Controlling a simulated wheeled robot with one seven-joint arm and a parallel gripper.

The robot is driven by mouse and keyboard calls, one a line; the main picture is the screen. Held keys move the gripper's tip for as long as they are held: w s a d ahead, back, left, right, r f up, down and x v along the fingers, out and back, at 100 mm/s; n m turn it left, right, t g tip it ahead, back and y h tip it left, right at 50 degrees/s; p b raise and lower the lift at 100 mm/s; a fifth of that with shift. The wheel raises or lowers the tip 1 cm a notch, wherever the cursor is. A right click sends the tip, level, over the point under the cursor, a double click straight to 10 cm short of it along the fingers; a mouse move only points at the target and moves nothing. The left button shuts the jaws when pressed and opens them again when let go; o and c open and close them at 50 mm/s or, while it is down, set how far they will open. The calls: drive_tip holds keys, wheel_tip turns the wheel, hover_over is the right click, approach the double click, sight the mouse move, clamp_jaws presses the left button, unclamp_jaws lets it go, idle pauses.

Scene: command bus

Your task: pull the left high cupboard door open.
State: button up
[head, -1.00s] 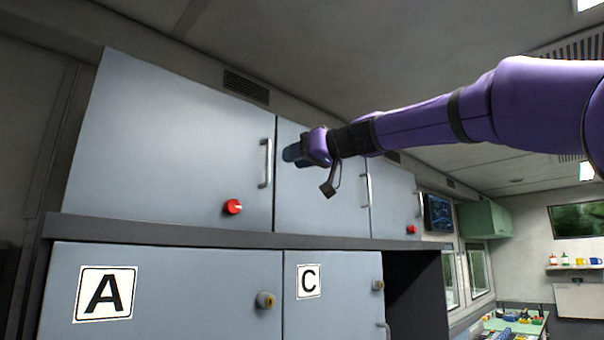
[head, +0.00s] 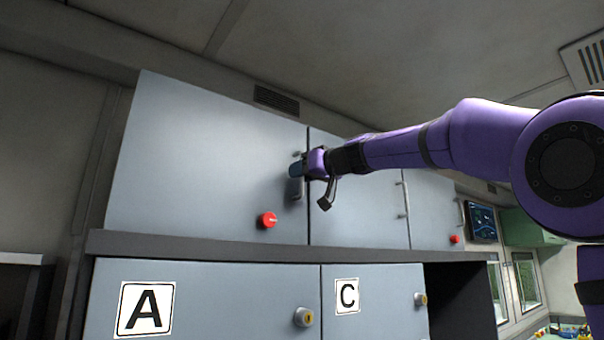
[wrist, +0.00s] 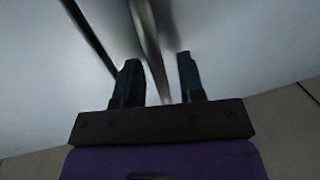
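The left high cupboard door (head: 200,155) is a large pale blue-grey panel, and it looks shut, flush with its neighbour. Its upright metal handle sits near the right edge, mostly hidden behind my gripper (head: 296,176) in the head view. In the wrist view the handle (wrist: 146,35) runs as a shiny bar down between the two dark fingers of my gripper (wrist: 158,78). The fingers are apart, one on each side of the bar, with a gap visible. A red knob (head: 268,220) is on the door below the handle.
The middle high door (head: 355,205) is close on the right, with its own handle (head: 403,200). A dark ledge (head: 200,245) runs below the high doors. Lower doors marked A (head: 146,308) and C (head: 347,296) are under it. The ceiling is above my arm.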

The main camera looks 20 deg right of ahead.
drive_tip(key=shift+a, duration=0.1)
clamp_jaws()
drive_tip(key=shift+s, duration=0.1)
